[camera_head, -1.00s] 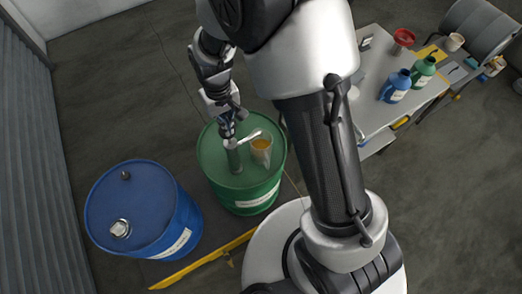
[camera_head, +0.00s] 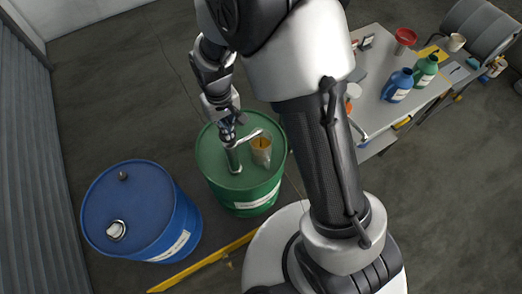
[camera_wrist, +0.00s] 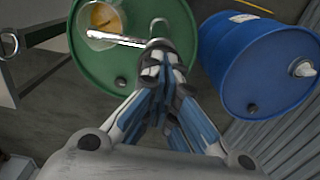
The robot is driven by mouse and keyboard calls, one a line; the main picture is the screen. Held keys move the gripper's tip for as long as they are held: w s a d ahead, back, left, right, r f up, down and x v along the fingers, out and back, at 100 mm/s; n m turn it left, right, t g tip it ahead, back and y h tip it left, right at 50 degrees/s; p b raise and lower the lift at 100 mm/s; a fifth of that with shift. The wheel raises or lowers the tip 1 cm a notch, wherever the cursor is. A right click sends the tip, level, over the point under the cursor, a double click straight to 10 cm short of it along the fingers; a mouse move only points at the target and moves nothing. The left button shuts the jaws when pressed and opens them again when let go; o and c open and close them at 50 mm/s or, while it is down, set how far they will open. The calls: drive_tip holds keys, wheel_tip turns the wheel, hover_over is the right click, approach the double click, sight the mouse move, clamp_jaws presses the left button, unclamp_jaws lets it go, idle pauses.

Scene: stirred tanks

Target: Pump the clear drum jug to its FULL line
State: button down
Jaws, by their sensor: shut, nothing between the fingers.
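The clear jug (camera_head: 261,151) stands on top of the green drum (camera_head: 212,166), beside the pump (camera_head: 234,160). It holds amber liquid; its FULL line is too small to make out. In the wrist view the jug (camera_wrist: 92,33) lies under the end of the pump's pale spout (camera_wrist: 118,39). My gripper (camera_head: 229,136) is shut with nothing between its fingers. Its tips are over the pump head, and in the wrist view the fingertips (camera_wrist: 159,57) cover much of the head. I cannot tell whether they touch it.
A blue drum (camera_head: 140,205) with a pale cap stands to the left. A yellow bar (camera_head: 208,262) lies on the floor in front. A grey table (camera_head: 372,112) at right bears a blue bottle (camera_head: 397,86), a green bottle (camera_head: 425,70) and a red funnel (camera_head: 404,38).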

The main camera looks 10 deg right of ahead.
drive_tip(key=shift+f+b, duration=0.95)
drive_tip(key=shift+f, duration=0.55)
drive_tip(key=shift+r+p, duration=2.9)
drive_tip(key=shift+r, duration=1.05)
drive_tip(key=shift+f, duration=0.3)
drive_tip(key=shift+r, duration=0.3)
drive_tip(key=shift+r+p, duration=1.8)
drive_tip(key=shift+r, duration=0.65)
